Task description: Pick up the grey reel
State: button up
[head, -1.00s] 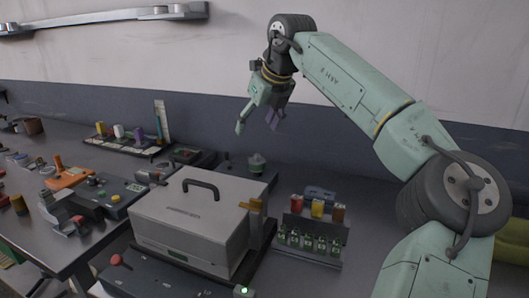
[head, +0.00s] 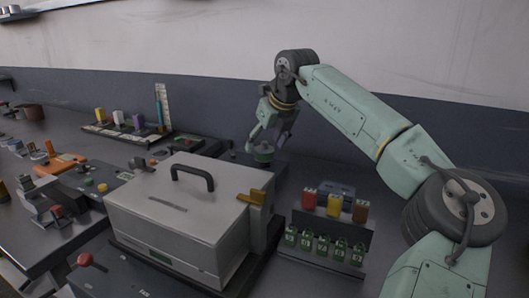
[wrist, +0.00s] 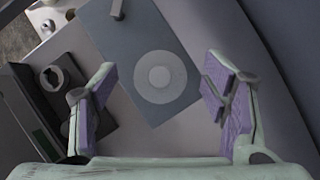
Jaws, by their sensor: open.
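The grey reel (wrist: 160,77) shows in the wrist view as a pale round disc with a lighter centre, seen from above. It sits on a flat blue-grey plate (wrist: 120,35). In the head view the reel (head: 263,153) looks grey-green and stands on the dark plate behind the silver box, just below my fingertips. My gripper (wrist: 158,100) is open, its purple-padded fingers wide apart and nothing between them touching. In the head view my gripper (head: 268,138) hangs pointing down over the reel. Whether the fingertips reach down beside it I cannot tell.
A silver box (head: 165,225) with a black handle stands in front of the plate. A holder (head: 130,130) with coloured pieces is at the back left. The wall rises behind.

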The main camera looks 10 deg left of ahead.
aim_at(261, 150)
jog(key=p+x, duration=0.1)
jog(key=x, duration=0.3)
jog(key=shift+w+a+f, duration=0.1)
jog(key=shift+a+f, duration=0.05)
jog(key=shift+c, duration=0.6)
jog(key=c, duration=1.2)
